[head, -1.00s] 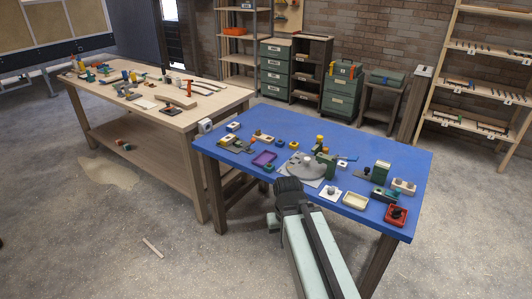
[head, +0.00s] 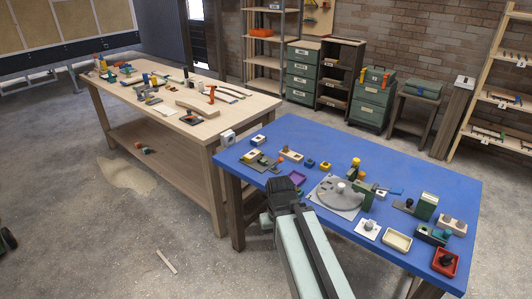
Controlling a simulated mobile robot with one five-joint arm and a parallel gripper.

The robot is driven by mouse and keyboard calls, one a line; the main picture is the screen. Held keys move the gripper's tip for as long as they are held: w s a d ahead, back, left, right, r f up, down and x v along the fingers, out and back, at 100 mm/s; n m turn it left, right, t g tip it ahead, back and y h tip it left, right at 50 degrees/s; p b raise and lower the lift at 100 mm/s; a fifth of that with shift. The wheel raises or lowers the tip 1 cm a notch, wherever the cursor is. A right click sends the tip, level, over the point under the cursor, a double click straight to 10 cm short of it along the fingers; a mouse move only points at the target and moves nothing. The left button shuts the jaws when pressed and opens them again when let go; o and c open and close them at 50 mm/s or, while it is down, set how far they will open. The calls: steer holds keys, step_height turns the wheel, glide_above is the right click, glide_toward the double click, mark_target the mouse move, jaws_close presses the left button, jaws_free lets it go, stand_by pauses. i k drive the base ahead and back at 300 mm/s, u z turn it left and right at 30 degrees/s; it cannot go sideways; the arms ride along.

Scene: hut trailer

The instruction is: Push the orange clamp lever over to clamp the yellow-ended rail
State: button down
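My gripper (head: 282,190) is the dark end of my pale green arm, at the front edge of the blue table (head: 420,178). It overlaps the purple tray in the picture; its fingers are too dark and small to read. A small cream piece with an orange end (head: 290,155) lies behind it, and an olive fixture with a pale block (head: 258,160) lies to its left. A yellow-topped piece (head: 356,163) stands behind the grey round plate. At this size I cannot tell which piece is the orange clamp lever or the yellow-ended rail.
On the blue table, the grey round plate (head: 340,196), a white square plate (head: 367,229), a cream tray (head: 397,241) and a red tray (head: 445,262) lie right of my gripper. A wooden table (head: 190,103) with several tools stands to the left.

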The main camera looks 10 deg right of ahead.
mark_target(280, 160)
steer(key=u, duration=0.3)
steer(key=i, duration=1)
steer(key=u, duration=0.45)
steer(key=k, duration=0.9)
steer(key=u, duration=0.2)
steer(key=i, duration=0.85)
steer(key=z, duration=0.1)
